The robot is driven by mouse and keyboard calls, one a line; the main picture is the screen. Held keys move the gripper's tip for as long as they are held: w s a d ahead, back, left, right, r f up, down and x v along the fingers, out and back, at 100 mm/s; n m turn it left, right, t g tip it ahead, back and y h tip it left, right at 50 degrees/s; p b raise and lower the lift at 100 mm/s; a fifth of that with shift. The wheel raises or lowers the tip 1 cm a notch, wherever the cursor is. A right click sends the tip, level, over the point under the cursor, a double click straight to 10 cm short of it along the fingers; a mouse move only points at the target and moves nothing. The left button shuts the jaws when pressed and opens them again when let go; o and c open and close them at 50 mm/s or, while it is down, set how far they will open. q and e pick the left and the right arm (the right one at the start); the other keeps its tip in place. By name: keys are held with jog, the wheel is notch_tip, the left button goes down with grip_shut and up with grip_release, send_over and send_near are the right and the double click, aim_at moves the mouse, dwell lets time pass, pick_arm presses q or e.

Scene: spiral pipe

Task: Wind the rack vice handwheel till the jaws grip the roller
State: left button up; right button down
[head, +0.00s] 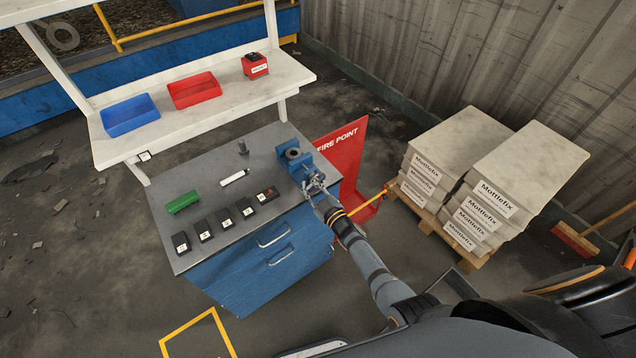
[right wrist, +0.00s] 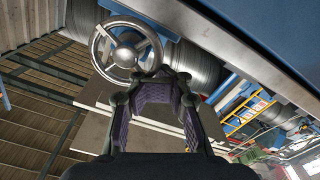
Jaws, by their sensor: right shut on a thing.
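The blue rack vice (head: 286,157) stands at the bench's right end. A round grey piece, apparently the roller (head: 293,153), shows at its top; I cannot tell whether the jaws touch it. The silver handwheel (right wrist: 125,57), with spokes and a round hub, shows in the right wrist view at the fingertips. In the head view it is mostly hidden by my right gripper (head: 314,184) at the vice's front. My right gripper (right wrist: 152,86) is shut on the handwheel near its rim; the exact contact is hard to see. My left gripper is out of view.
The grey bench top (head: 200,182) holds a green box (head: 183,201), several black blocks, a white tube (head: 234,178) and a small dark cylinder (head: 243,146). A red fire-point board (head: 345,155) stands close behind the vice. Stacked bags (head: 500,190) lie on a pallet at the right.

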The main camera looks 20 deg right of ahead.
aim_at(319, 175)
jog(key=shift+w+r, duration=0.2)
jog(key=shift+r, duration=0.1)
jog(key=m+p, duration=0.1)
jog(key=r+m+p, duration=0.1)
jog(key=m, duration=0.1)
jog(key=shift+d+r, duration=0.15)
jog(key=shift+d, duration=0.25)
jog(key=m, duration=0.1)
jog(key=m+p, duration=0.1)
jog(key=m, duration=0.1)
jog(key=d+m, duration=0.1)
jog(key=shift+w+r+m+p, duration=0.2)
jog(key=shift+r+m+p, duration=0.1)
jog(key=m, duration=0.2)
jog(key=d+m+p, duration=0.1)
jog(key=m, duration=0.1)
jog(key=d+m, duration=0.1)
jog(key=m, duration=0.1)
jog(key=shift+w+r, duration=0.15)
jog(key=shift+w, duration=0.1)
jog(key=m, duration=0.2)
jog(key=d+m+p, duration=0.1)
jog(key=m, duration=0.1)
jog(key=shift+w, duration=0.25)
jog(key=shift+w+d+m, duration=0.25)
jog(key=shift+m, duration=0.65)
jog(key=shift+r, duration=0.15)
